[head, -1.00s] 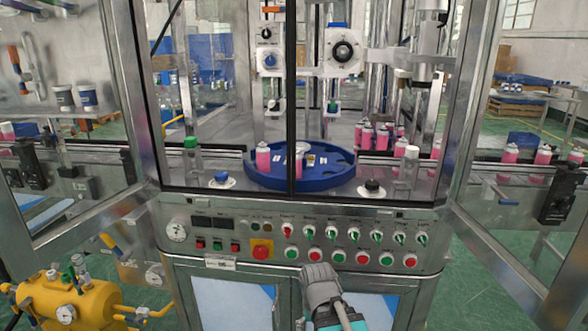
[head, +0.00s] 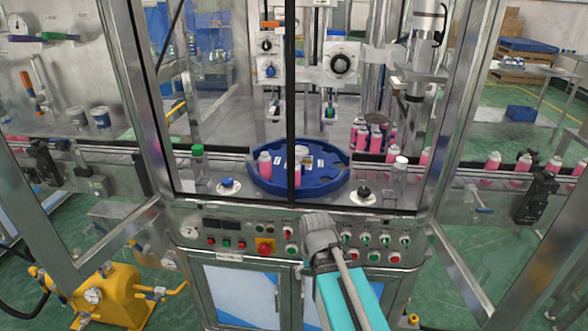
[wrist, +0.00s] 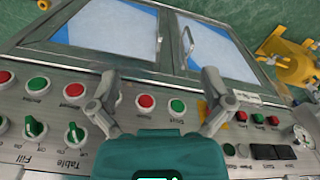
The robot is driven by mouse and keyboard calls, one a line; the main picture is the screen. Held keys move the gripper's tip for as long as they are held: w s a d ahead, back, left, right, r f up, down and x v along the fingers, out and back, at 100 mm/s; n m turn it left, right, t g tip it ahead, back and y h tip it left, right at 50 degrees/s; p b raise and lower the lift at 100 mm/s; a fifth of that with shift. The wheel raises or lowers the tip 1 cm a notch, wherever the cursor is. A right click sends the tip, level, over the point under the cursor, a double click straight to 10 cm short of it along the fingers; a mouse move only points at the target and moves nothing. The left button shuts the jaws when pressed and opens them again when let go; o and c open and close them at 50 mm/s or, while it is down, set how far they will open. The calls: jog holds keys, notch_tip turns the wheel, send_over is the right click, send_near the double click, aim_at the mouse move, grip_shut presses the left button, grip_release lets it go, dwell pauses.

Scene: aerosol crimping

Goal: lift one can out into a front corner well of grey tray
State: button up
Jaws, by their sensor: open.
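Pink cans with pale tops stand inside the machine. One can (head: 265,166) is at the left of the blue round turntable (head: 325,187), and another is partly hidden behind the door frame bar. Several pink cans (head: 376,138) cluster behind the turntable to the right. More cans (head: 492,161) stand along the conveyor at right. I cannot make out a grey tray in either view. My gripper (head: 320,222) is in front of the control panel, below the turntable. In the wrist view my gripper (wrist: 160,88) has its fingers spread over the panel, with nothing between them.
The control panel (head: 215,225) has several buttons and knobs close below my gripper. Glass doors with metal frames stand open at both sides. A vertical bar (head: 291,100) crosses the machine's front. A yellow tank (head: 110,298) stands on the floor at lower left.

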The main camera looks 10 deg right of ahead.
notch_tip(320, 180, up, 20)
jog(key=w+p, duration=0.2)
jog(key=p, duration=1.6)
notch_tip(320, 180, up, 12)
jog(key=m+p, duration=1)
jog(key=p, duration=0.3)
send_over(294, 167)
jog(key=w, duration=0.2)
jog(key=shift+s+d+r, duration=0.1)
jog(key=shift+s+d, duration=0.05)
jog(key=shift+d, duration=0.15)
notch_tip(294, 167, down, 9)
jog(key=b, duration=0.9)
jog(key=shift+r, duration=0.15)
jog(key=shift+a+f+b, duration=0.1)
jog(key=shift+f+b, duration=2.5)
